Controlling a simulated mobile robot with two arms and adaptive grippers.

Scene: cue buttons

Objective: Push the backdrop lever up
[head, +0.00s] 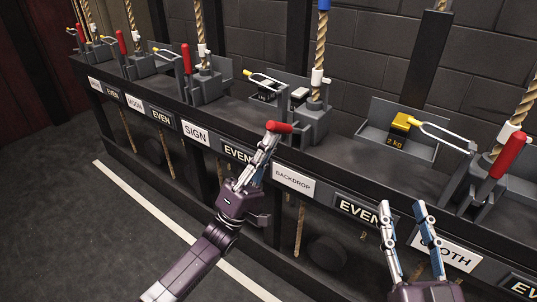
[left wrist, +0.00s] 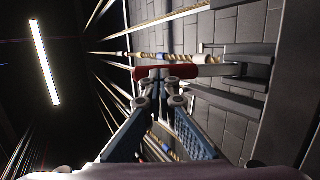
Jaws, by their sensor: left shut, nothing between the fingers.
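The backdrop lever's red handle (head: 279,127) sticks out toward me, roughly level, from its grey lever block (head: 308,125) above the BACKDROP label (head: 293,180). The other levers' red handles stand more upright. My left gripper (head: 270,140) is shut with nothing between its fingers. Its tips are right at the handle, seemingly just under it. In the left wrist view the red handle (left wrist: 165,72) lies across, just beyond the closed fingertips (left wrist: 160,88); whether they touch is hard to tell. My right gripper (head: 403,208) is open and empty in front of the rail.
Other red levers stand along the rail, including the SIGN lever (head: 187,58) to the left and the CLOTH lever (head: 508,155) to the right. A tray with a yellow 2 kg weight (head: 398,132) lies between. Ropes rise behind the levers. The floor (head: 60,215) in front is clear.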

